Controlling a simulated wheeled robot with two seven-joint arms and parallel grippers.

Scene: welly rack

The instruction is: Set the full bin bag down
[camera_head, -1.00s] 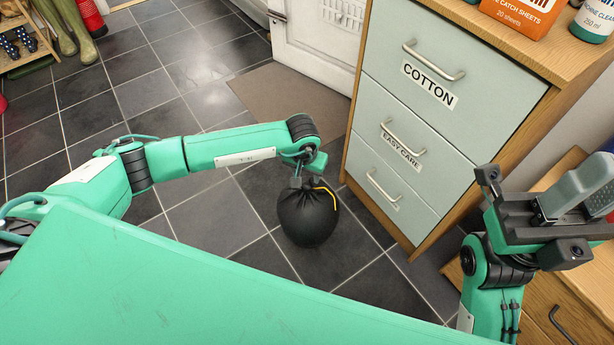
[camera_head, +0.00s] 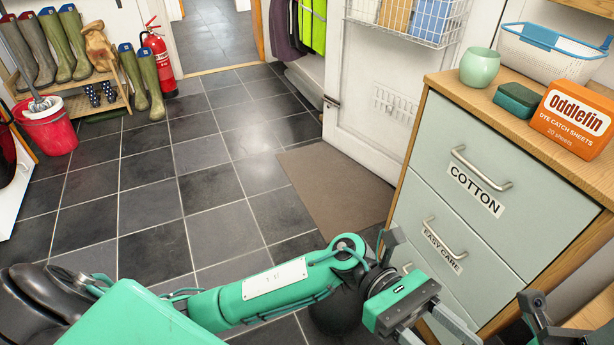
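The full bin bag (camera_head: 335,312) is a round black shape low in the picture, in front of the drawer unit. My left forearm and gripper hide much of it, including its neck. It appears to rest on the dark floor, but its underside is hidden. My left gripper (camera_head: 432,332) is to the right of the bag and nearer the camera. Its two grey fingers are spread apart with nothing seen between them. My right gripper (camera_head: 540,318) shows only in part at the bottom right corner, so its fingers cannot be judged.
The drawer unit (camera_head: 470,222) stands close on the right, near my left gripper. A brown mat (camera_head: 335,190) lies before the white door. A red bucket (camera_head: 48,130), boot rack (camera_head: 75,103) and fire extinguisher (camera_head: 158,60) are at the far left. The tiled floor between is clear.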

